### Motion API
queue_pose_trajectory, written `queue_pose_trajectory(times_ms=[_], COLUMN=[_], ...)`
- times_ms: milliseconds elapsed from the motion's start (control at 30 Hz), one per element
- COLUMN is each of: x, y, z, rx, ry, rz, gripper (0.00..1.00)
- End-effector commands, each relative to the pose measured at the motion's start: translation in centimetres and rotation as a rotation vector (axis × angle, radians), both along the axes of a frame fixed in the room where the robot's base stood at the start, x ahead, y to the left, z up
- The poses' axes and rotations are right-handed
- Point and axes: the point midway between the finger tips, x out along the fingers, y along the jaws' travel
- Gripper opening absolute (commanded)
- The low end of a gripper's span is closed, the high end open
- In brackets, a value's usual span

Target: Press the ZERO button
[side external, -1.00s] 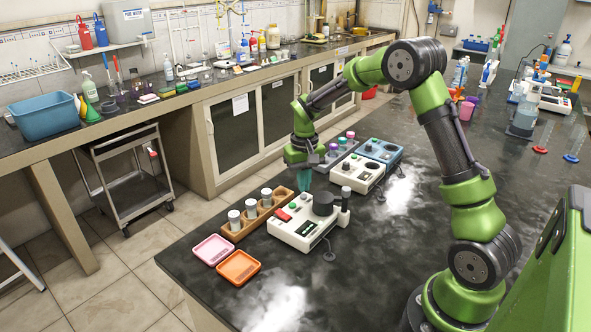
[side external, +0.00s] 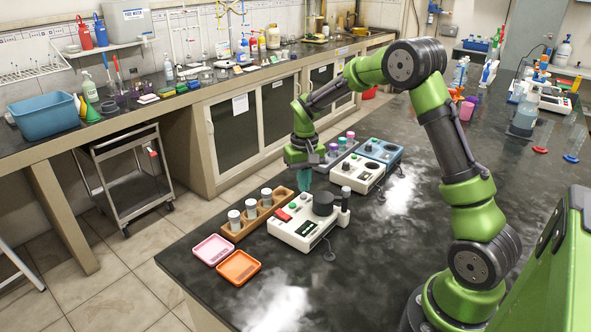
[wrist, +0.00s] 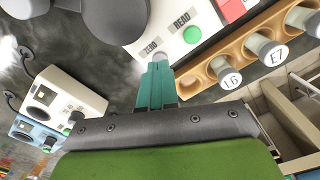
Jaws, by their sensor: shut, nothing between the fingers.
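The white instrument (side external: 300,232) stands on the dark bench in the side view. In the wrist view its panel (wrist: 174,48) carries the printed labels ZERO and READ. A small pale grey button, the ZERO button (wrist: 160,57), sits beside the ZERO label, partly hidden by my fingertips. A green button (wrist: 192,34) is beside READ. My gripper (wrist: 157,66) has teal fingers that are shut and empty, with the tips at the ZERO button in the picture. Whether they touch it cannot be told. In the side view my gripper (side external: 305,186) is over the instrument's far end.
A wooden rack (side external: 236,237) with several capped vials stands left of the instrument. A pink tray (side external: 213,249) and an orange tray (side external: 238,267) lie at the front. A smaller white device (side external: 357,174) and a blue device (side external: 381,151) stand behind.

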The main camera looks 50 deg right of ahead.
Motion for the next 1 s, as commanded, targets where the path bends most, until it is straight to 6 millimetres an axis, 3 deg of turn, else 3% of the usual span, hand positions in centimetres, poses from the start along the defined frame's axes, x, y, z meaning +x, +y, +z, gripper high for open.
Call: queue_pose_trajectory(times_ms=[1000], x=[0.0], y=[0.0], z=[-1.4], rx=[0.001], ry=[0.001], rz=[0.0], gripper=[0.0])
